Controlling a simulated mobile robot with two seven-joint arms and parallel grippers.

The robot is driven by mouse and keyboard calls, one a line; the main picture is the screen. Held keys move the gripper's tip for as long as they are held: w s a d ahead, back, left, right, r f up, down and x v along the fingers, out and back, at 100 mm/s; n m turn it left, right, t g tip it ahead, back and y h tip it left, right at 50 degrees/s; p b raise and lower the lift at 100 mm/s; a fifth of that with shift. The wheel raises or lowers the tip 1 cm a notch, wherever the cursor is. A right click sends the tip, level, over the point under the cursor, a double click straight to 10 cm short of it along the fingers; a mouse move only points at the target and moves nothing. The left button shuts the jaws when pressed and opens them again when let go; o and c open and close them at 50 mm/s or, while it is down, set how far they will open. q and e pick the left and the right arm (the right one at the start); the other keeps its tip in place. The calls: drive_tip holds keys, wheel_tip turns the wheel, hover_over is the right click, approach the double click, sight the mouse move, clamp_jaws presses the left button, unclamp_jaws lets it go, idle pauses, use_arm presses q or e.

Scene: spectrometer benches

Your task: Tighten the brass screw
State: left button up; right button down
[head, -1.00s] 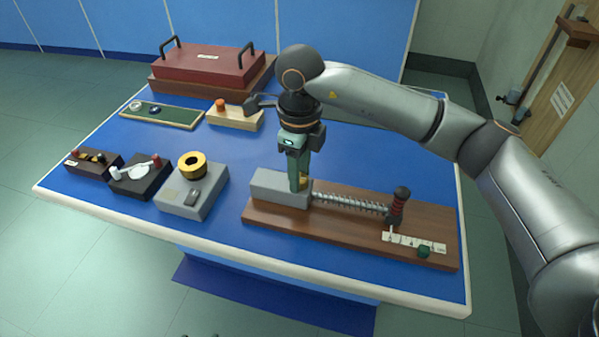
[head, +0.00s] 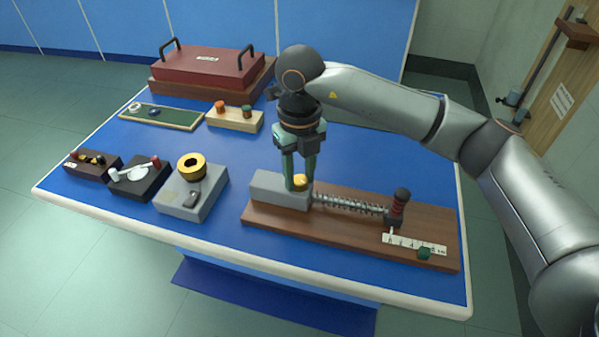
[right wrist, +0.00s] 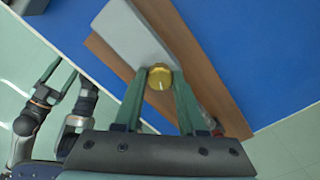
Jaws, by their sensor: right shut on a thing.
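The brass screw (head: 299,181) has a round yellow head and sits at the right end of the grey block (head: 268,188) on the wooden board. My right gripper (head: 299,187) points straight down from above with its two green fingers on either side of the head. In the right wrist view, the fingers are shut on the brass screw (right wrist: 160,78), whose top shows a short pale mark. My left gripper (right wrist: 60,78) shows only at the left of the right wrist view, away from the board, with its fingers apart and empty.
A spring (head: 350,203) runs from the grey block to a dark red-banded post (head: 398,206). A grey box with a brass ring (head: 191,166) stands to the left. A red case (head: 208,65) and a wooden block (head: 235,120) with two knobs stand behind.

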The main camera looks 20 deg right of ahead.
sight(300, 179)
idle(0.4)
drive_tip(key=c, duration=0.5)
unclamp_jaws()
wheel_tip(300, 179, up, 13)
drive_tip(key=shift+f+p, duration=0.2)
drive_tip(key=shift+p, duration=0.2)
